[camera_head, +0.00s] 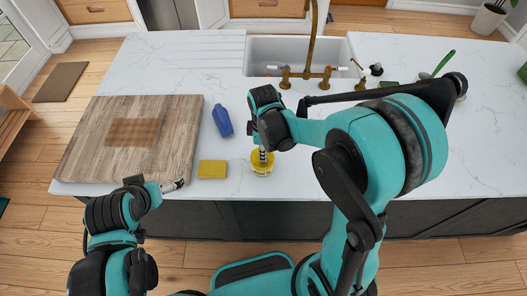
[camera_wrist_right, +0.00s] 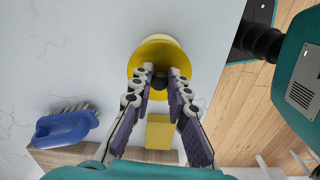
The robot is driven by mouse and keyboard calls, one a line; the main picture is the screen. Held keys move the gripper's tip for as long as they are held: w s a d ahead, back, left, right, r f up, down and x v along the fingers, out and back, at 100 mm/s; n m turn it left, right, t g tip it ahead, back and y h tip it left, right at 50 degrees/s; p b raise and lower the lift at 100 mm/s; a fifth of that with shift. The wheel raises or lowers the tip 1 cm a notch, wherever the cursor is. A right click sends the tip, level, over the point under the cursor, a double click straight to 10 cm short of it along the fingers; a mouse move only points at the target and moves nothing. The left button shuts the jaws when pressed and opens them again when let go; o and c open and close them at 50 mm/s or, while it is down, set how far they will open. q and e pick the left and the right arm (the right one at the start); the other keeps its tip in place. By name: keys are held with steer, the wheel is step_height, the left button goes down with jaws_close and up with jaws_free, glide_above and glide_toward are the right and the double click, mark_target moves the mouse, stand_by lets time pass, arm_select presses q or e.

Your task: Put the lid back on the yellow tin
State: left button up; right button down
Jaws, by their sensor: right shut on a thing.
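The yellow tin (camera_head: 262,170) stands near the front edge of the white counter, with a pale label band on its side. My right gripper (camera_head: 263,154) is directly above it, pointing down. In the right wrist view, my right gripper (camera_wrist_right: 160,80) is shut on the dark knob of the yellow lid (camera_wrist_right: 158,50). The lid hides the tin's opening there, and I cannot tell whether it rests on the rim or hovers just above. My left gripper (camera_head: 176,184) is by the counter's front edge, left of the tin, apart from everything; its jaws are too small to judge.
A yellow sponge (camera_head: 212,169) lies just left of the tin. A blue brush (camera_head: 222,120) lies behind the sponge, bristles showing in the wrist view. A wooden board (camera_head: 177,135) covers the counter's left. The sink (camera_head: 262,55) and brass taps are behind.

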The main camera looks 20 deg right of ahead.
stand_by(0.7)
steer(key=c, duration=0.9)
jaws_free()
steer(key=shift+r+p, duration=2.55)
steer(key=shift+r, duration=0.95)
jaws_close()
